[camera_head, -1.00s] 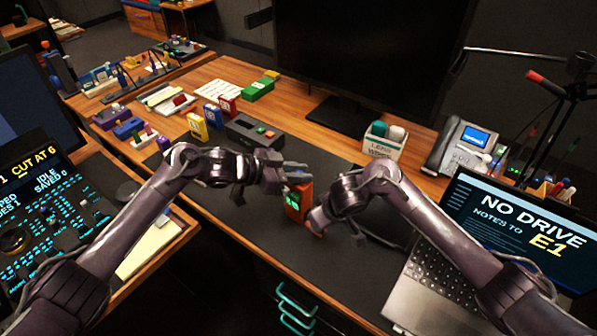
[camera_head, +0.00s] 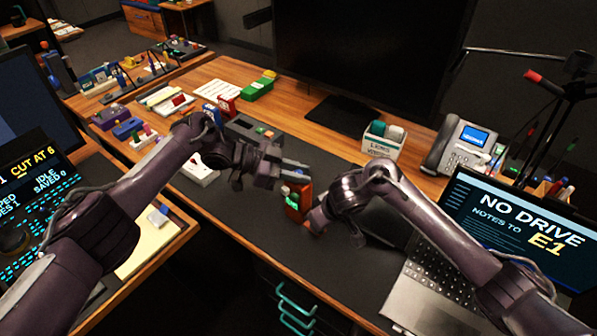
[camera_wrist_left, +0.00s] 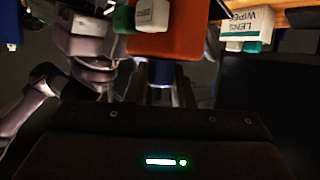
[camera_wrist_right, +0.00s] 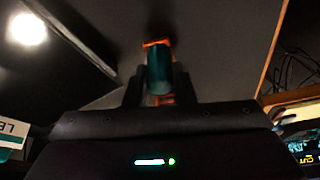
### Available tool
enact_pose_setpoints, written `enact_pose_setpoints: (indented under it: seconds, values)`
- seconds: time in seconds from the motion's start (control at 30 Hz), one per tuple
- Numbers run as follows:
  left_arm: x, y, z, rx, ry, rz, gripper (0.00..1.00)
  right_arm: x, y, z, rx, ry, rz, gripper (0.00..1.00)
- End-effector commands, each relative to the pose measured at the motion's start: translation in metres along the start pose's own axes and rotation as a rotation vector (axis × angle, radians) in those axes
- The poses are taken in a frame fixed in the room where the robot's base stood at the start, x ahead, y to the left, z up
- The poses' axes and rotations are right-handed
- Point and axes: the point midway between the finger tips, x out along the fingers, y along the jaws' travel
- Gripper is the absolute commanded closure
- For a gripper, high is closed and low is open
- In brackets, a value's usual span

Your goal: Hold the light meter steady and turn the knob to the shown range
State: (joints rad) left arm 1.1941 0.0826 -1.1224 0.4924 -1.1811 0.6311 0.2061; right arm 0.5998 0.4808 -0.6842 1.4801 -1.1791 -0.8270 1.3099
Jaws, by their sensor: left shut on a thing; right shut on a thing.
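The light meter (camera_head: 297,201) is a small orange-red box with a lit green display, near the middle of the dark mat. My left gripper (camera_head: 298,172) is at its upper end. In the left wrist view, its fingers (camera_wrist_left: 161,90) are shut around a dark blue part (camera_wrist_left: 160,72), seemingly the knob, against the orange body (camera_wrist_left: 165,35). My right gripper (camera_head: 314,220) is at the meter's lower right. In the right wrist view, its fingers (camera_wrist_right: 159,92) close on a teal cylindrical part (camera_wrist_right: 159,72) with orange behind it. The range marks are too small to read.
A laptop (camera_head: 440,290) reading "NO DRIVE NOTES TO E1" stands at right. A lens wipes box (camera_head: 381,143), a phone (camera_head: 458,147) and a monitor (camera_head: 360,60) stand behind. Several small boxes lie at the left back. The mat (camera_head: 270,240) in front of the meter is bare.

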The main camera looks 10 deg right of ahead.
Motion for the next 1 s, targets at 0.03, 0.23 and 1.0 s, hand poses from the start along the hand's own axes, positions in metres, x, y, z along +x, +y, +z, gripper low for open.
enact_pose_setpoints:
  seconds: [0.03, 0.23, 1.0]
  values:
    - [0.001, 0.002, 0.003, -0.005, -0.006, 0.005, 1.0, -0.001, -0.002, -0.002, 0.0, 0.006, -0.004, 1.0]
    - [0.001, 0.002, 0.003, -0.005, -0.006, 0.004, 1.0, -0.001, -0.001, -0.002, 0.001, 0.006, -0.003, 1.0]
    - [-0.032, -0.002, 0.001, -0.001, -0.002, -0.005, 0.56, -0.001, 0.001, -0.001, 0.002, 0.002, 0.0, 1.0]
